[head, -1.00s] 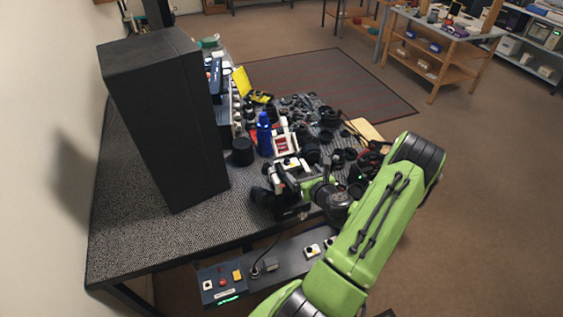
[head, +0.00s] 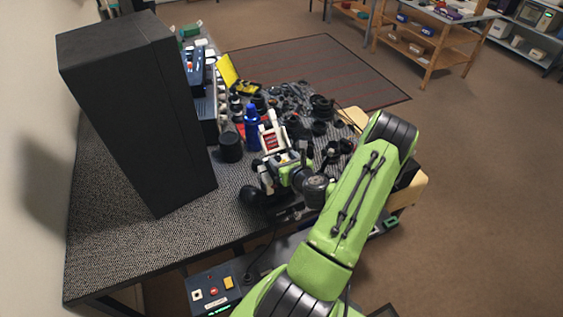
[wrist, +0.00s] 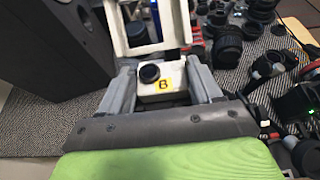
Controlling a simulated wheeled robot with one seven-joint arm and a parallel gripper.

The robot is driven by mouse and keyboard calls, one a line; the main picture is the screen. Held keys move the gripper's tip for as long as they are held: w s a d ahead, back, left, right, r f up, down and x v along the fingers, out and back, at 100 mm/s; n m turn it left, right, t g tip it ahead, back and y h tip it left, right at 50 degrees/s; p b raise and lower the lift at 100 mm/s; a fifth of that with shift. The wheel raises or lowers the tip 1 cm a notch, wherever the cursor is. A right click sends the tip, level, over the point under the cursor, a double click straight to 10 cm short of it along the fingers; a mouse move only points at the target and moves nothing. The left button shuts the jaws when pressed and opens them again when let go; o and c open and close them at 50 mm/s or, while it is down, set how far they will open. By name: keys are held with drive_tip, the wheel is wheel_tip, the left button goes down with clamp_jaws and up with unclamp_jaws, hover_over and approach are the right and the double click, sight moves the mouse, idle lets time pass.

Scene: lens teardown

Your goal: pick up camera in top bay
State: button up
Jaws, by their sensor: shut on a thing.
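A small white camera-like block (wrist: 175,76) with a black round knob and a yellow "B" label sits between the grey fingers of my gripper (wrist: 165,88) in the wrist view. The fingers are shut on its two sides. In the head view my gripper (head: 284,170) is over the near part of the patterned table, to the right of the tall black box. There my wrist and fingers largely hide the block. I cannot make out a separate top bay.
The tall black box (head: 135,110) stands close on the left. A blue bottle (head: 251,127), a black cylinder (head: 230,147) and a white frame with a red panel (head: 271,139) stand just behind my gripper. Several dark lens parts crowd the table's far right. Bare tabletop (head: 130,235) lies at front left.

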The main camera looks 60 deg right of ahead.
drive_tip(key=c, duration=0.4)
